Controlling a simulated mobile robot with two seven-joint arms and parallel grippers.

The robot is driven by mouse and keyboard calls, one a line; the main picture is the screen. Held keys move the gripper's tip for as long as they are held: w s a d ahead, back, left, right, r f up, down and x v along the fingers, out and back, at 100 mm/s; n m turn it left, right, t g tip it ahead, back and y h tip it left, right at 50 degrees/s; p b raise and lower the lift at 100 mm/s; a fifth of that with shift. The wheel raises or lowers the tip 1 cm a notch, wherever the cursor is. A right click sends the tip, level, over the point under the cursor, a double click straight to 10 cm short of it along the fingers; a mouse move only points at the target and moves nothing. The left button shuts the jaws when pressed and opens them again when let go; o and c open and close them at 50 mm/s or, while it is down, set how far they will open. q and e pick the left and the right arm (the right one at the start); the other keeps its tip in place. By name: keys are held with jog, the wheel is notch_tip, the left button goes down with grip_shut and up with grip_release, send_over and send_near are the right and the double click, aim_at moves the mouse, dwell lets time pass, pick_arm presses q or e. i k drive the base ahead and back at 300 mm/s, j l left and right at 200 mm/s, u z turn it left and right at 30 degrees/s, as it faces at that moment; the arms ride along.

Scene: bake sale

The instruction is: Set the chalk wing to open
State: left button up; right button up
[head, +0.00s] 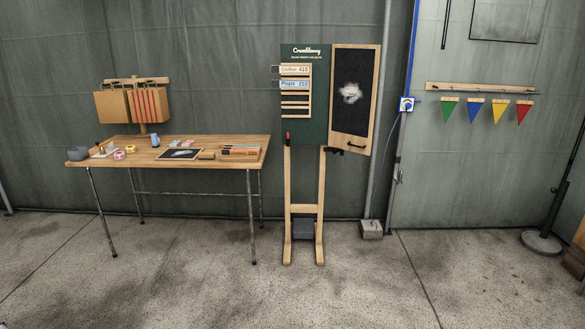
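The chalk wing (352,122) is a black panel in a wooden frame with a white chalk smudge in its middle. It stands out to the right of the green menu board (304,130), along the board's right edge. Its lower right corner hangs a little lower than its left one, so it looks slightly angled toward me. A dark handle (356,147) sits on its bottom rail. A small dark part (333,150) shows below the wing's lower left corner; I cannot tell what it is. Neither of my grippers is in view.
The board stands on a wooden easel (288,195) with a grey block (303,229) at its base. A wooden table (225,142) with small goods stands to the left. A grey pole with a foot block (371,230) stands behind right. The floor in front is clear.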

aim_at(355, 68)
jog(key=i, duration=1.75)
jog(key=i+j, duration=0.1)
jog(key=i, duration=1.65)
jog(key=i+l+z, duration=0.1)
jog(key=i+z, duration=0.25)
jog(key=k, duration=0.1)
